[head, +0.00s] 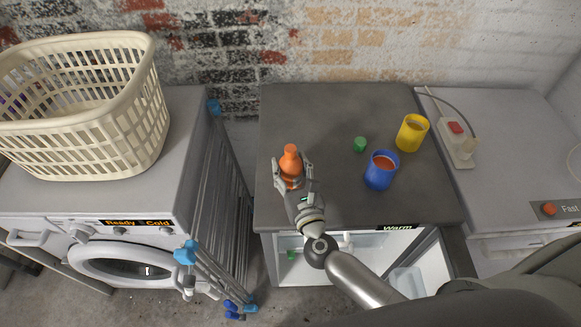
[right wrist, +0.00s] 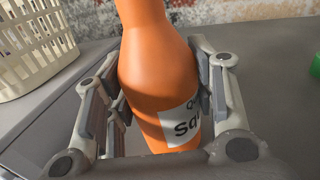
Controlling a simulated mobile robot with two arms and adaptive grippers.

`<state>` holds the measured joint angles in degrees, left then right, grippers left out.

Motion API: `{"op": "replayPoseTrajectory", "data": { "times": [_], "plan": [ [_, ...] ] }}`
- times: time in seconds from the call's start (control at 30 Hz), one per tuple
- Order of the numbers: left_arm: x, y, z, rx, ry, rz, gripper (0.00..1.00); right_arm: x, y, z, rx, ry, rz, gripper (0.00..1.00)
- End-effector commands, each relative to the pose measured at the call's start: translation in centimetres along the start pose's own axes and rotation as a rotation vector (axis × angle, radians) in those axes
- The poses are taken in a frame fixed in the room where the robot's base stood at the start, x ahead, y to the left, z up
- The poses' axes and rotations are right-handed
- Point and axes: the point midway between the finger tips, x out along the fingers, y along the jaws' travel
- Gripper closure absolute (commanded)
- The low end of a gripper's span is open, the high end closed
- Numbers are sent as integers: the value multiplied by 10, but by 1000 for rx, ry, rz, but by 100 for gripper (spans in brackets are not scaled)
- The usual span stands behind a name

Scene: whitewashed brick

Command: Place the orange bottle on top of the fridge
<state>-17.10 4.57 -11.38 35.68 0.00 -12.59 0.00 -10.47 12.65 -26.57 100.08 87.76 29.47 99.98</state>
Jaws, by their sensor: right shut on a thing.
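The orange bottle (head: 290,160) is upright at the left part of the dark grey fridge top (head: 320,115). My right gripper (head: 292,180) is shut around the bottle's body. In the right wrist view the bottle (right wrist: 158,70) stands between the two fingers of the gripper (right wrist: 160,100), with a white label facing low on its right side. I cannot tell whether its base touches the top. The fridge (head: 340,262) is open below, with its door swung out at the right. My left gripper is not in view.
A blue mug (head: 381,172), a yellow mug (head: 412,133) and a green object (head: 360,145) stand right of the bottle. A cream laundry basket (head: 85,110) sits on the washing machine at left. A folded drying rack (head: 222,190) stands in the gap. A power strip (head: 457,145) lies at right.

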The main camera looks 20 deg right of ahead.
Motion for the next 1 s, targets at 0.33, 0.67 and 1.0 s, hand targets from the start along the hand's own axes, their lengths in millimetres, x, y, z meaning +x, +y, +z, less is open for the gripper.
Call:
{"op": "replayPoseTrajectory", "data": {
  "times": [0.33,0.67,1.0],
  "plan": [
    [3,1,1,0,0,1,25,0,0,-3,0,1,0,28],
    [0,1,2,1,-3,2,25,0,0,0,0,1,0,28],
    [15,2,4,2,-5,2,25,-48,0,-4,1,4,1,28]
  ]
}}
